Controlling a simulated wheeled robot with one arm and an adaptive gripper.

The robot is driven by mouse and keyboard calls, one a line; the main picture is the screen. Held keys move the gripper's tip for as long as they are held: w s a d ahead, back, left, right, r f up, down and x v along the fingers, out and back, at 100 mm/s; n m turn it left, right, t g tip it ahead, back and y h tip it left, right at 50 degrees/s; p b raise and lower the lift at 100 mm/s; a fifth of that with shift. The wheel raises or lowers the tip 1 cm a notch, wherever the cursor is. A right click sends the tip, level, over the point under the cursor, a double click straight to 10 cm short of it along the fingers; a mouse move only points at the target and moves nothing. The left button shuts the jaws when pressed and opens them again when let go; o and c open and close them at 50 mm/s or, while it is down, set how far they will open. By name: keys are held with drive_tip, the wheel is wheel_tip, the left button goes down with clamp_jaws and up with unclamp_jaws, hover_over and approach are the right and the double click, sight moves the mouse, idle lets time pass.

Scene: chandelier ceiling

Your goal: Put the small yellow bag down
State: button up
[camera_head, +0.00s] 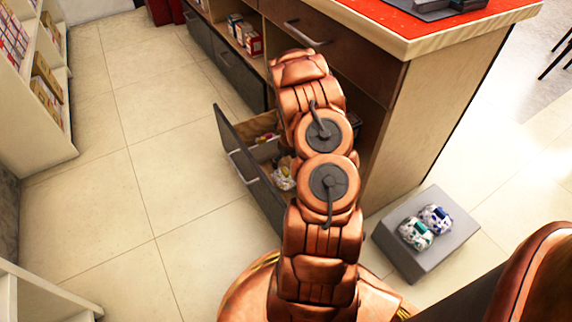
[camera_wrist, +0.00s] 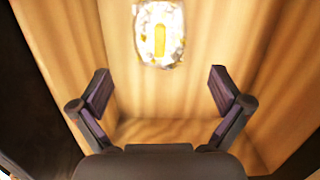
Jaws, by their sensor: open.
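My gripper (camera_wrist: 161,92) is open in the wrist view, its two dark fingers wide apart with nothing between them. A small white and yellow bag (camera_wrist: 160,34) with a yellow stripe lies on the light wood floor of a drawer (camera_wrist: 160,132), beyond the fingertips and apart from them. In the head view the open drawer (camera_head: 240,160) is partly behind my arm, and a white and yellow packet (camera_head: 284,177) shows inside it. I cannot tell whether this is the same bag. My gripper is hidden in the head view.
A counter with a red top (camera_head: 400,18) stands above the drawer. A grey box (camera_head: 428,258) with two patterned packets on top stands on the floor at the right. White shelves (camera_head: 50,110) line the left. The tiled floor (camera_head: 140,150) between is clear.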

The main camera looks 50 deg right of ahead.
drive_tip(key=s+a+r+n+g+y, duration=0.1)
drive_tip(key=s+a+r+n, duration=0.1)
drive_tip(key=a+r+n, duration=0.95)
drive_tip(key=s+a+r+n+g, duration=0.1)
drive_tip(key=s+a+r+n, duration=0.1)
drive_tip(key=a+r+n, duration=0.9)
drive_tip(key=s+a+r+n+g, duration=0.1)
drive_tip(key=s+a+r+n, duration=0.3)
drive_tip(key=s, duration=0.4)
drive_tip(key=s+a+r+n+g, duration=0.1)
drive_tip(key=s+a+r+n, duration=0.4)
drive_tip(key=s+a+n, duration=0.2)
drive_tip(key=s+a+r+n+g, duration=0.1)
drive_tip(key=s+a+r+n, duration=0.4)
drive_tip(key=s+a, duration=0.2)
drive_tip(key=shift+s+h, duration=0.3)
drive_tip(key=shift+s, duration=0.85)
drive_tip(key=shift+n+p, duration=0.25)
drive_tip(key=shift+p, duration=0.05)
